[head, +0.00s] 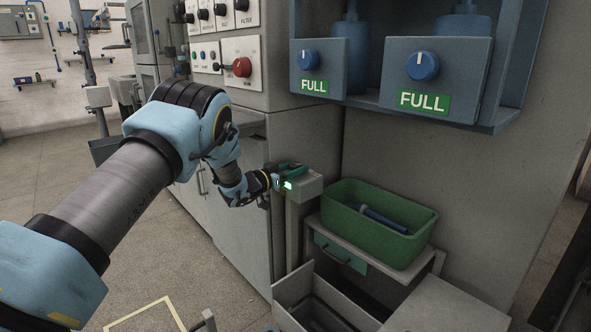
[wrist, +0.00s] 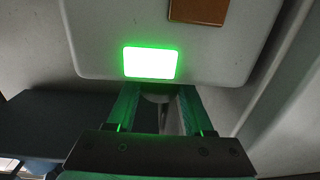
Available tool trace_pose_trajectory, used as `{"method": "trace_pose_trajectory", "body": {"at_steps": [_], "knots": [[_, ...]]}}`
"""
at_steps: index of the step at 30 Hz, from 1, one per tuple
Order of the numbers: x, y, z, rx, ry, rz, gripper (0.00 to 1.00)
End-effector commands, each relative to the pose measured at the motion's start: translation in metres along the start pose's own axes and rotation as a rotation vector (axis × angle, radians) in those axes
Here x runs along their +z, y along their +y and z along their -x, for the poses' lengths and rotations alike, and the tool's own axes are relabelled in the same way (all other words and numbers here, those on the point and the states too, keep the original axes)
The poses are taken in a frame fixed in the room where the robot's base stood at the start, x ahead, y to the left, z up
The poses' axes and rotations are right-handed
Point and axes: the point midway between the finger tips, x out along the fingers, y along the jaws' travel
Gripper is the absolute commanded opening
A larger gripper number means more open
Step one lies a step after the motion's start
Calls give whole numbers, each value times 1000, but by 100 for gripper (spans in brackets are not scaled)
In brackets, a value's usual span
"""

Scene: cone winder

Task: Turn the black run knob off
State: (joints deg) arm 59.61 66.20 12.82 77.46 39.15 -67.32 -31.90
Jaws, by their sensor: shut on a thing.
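The grey control box (head: 309,187) stands on a post beside the cabinet, with a lit green lamp (head: 288,185) on its face. In the wrist view the lamp (wrist: 151,63) glows bright just above my fingers. My gripper (head: 290,170) is at this box, and its green fingers (wrist: 155,108) reach to its face just below the lamp. They are shut on the run knob (wrist: 156,100), which is mostly hidden between them. Its black colour and the way it points cannot be made out.
A panel with a red knob (head: 242,67) and several black knobs (head: 221,9) are on the cabinet above. A green bin (head: 415,246) holding a dark blue rod stands right of the box, over an open drawer. Blue FULL-labelled units (head: 437,77) are at upper right.

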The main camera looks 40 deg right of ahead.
Motion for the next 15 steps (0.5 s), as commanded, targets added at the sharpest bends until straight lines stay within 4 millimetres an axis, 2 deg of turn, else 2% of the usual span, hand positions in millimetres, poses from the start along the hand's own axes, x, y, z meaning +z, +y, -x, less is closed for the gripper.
{"method": "trace_pose_trajectory", "body": {"at_steps": [15], "knots": [[5, 2, 0, -377, 0, 3, 0]]}}
